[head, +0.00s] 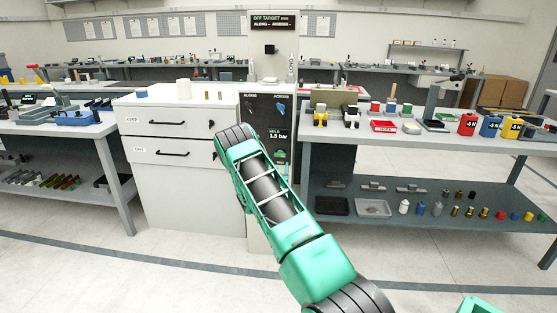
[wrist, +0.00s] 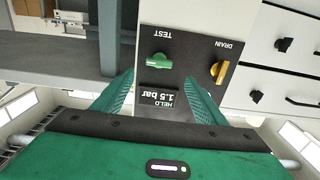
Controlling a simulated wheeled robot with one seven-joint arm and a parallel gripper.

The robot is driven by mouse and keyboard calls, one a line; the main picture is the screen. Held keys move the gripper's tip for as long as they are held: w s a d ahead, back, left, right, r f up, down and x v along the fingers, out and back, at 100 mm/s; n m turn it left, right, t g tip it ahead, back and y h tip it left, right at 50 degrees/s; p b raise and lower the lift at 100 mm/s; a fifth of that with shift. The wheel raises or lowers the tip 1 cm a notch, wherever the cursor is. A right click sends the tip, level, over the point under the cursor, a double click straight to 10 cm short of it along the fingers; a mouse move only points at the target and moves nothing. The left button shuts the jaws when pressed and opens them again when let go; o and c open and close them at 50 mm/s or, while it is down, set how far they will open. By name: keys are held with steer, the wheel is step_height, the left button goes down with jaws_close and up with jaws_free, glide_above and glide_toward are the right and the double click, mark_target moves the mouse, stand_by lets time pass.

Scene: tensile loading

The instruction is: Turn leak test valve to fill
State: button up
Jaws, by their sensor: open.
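In the wrist view, which is upside down, a dark valve panel (wrist: 188,42) carries a green knob (wrist: 159,60) near the word TEST and a yellow knob (wrist: 219,71) near the word DRAIN. The green knob's handle lies roughly level across the picture. No FILL label is legible. A display (wrist: 158,98) reads HELD 1.5 bar. My gripper (wrist: 160,96) is open and empty, its two green fingers apart with the green knob ahead between them. In the head view the same panel (head: 279,132) shows beside my arm, which hides my gripper.
Black and blue knobs (head: 280,107) sit higher on the panel under ALONG and ACROSS labels. A white drawer cabinet (head: 170,185) stands to the left. A bench (head: 420,145) with bottles and trays stands to the right. Open floor lies in front.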

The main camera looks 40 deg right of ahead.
mark_target(279, 156)
steer(key=x, duration=1)
steer(key=shift+d, duration=0.1)
